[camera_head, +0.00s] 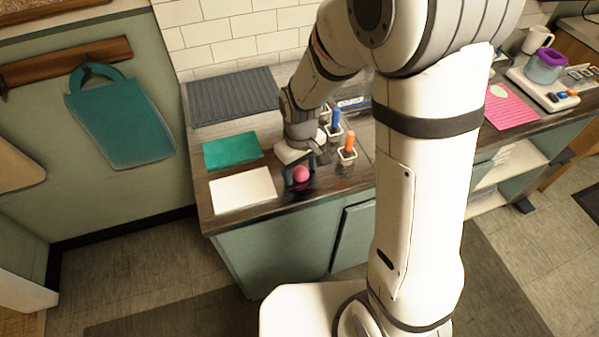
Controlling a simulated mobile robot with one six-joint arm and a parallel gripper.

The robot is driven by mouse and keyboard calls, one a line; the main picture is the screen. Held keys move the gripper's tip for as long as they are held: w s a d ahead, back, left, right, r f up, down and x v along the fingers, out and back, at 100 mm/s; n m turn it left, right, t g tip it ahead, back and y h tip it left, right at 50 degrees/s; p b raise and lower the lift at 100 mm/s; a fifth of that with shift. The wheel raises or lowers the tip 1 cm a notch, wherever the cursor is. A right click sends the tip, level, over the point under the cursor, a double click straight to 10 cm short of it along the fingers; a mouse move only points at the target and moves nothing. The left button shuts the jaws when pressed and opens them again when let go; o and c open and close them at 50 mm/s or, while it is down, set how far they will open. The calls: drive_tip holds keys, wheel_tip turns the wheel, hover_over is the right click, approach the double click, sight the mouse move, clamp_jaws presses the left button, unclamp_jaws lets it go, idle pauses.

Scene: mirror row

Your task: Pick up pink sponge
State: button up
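A small round pink object (301,174), which looks like the pink sponge, is near the front edge of the counter. My gripper (302,169) points down at it from behind, with a dark finger visible on its left and another dark part on its right. The pink object shows between these. At this size I cannot tell whether the fingers touch it or whether it is lifted off the counter.
A white sheet (243,190) and a green sheet (232,151) lie left of my gripper. Small white holders with an orange-handled item (349,142) and a blue-handled item (335,119) stand close on the right. A grey ribbed mat (232,97) lies behind.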

sight(300, 170)
drive_tip(key=c, duration=1)
drive_tip(key=shift+o, duration=0.2)
wheel_tip(300, 170, up, 10)
drive_tip(key=o, duration=0.4)
drive_tip(key=c, duration=0.3)
drive_tip(key=shift+c, duration=0.2)
